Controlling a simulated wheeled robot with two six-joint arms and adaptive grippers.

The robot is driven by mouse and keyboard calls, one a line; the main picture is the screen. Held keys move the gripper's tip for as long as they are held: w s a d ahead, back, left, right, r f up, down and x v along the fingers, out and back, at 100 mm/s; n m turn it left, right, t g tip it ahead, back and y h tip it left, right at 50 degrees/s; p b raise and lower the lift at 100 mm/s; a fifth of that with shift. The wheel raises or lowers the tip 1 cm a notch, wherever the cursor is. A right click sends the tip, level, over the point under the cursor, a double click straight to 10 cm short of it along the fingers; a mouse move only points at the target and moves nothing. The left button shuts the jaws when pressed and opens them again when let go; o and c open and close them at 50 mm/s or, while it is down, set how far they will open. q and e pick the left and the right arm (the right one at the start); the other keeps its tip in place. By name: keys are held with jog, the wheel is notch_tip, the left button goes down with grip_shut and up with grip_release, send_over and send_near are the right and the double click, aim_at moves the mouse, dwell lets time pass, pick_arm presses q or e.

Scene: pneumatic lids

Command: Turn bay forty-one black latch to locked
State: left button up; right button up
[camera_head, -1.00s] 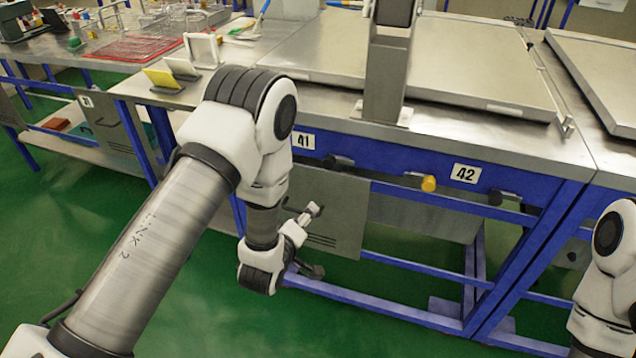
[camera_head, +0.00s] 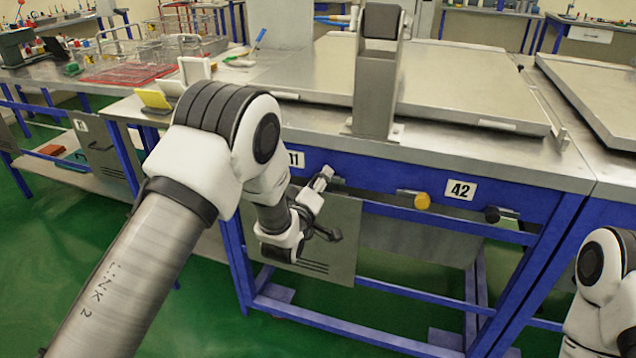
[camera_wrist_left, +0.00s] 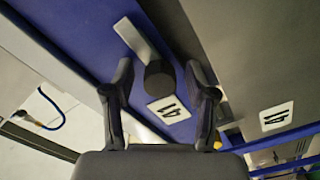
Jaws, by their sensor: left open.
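The bay forty-one black latch shows in the left wrist view as a round black knob (camera_wrist_left: 160,80) with a flat grey lever (camera_wrist_left: 137,38) on the blue frame. A white 41 label (camera_wrist_left: 168,108) is beside it. My left gripper (camera_wrist_left: 159,72) is open, with its two dark fingers on either side of the knob in that picture; I cannot tell whether they touch it. In the head view, my left gripper (camera_head: 326,207) is in front of the blue frame below the partly covered label (camera_head: 297,159), and my wrist largely hides the latch. My right gripper is out of view.
A yellow knob (camera_head: 422,201) and another black latch (camera_head: 492,214) near label 42 (camera_head: 460,190) sit to the right on the blue rail. A grey panel (camera_head: 340,245) hangs below the frame. Closed metal lids (camera_head: 470,85) lie above.

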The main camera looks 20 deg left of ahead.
pick_arm(q)
grip_shut()
jog(key=shift+m, duration=0.4)
jog(key=m, duration=0.3)
jog(key=shift+f+b, duration=0.1)
jog(key=shift+b, duration=0.3)
jog(key=m, duration=0.5)
jog(key=shift+b, duration=0.35)
jog(key=m, duration=0.4)
jog(key=shift+f+m+b, duration=0.1)
jog(key=shift+m+b, duration=0.2)
jog(key=shift+b, duration=0.1)
jog(key=m, duration=0.4)
jog(key=shift+s+m+b, duration=0.1)
jog(key=shift+m+b, duration=0.2)
jog(key=shift+b, duration=0.05)
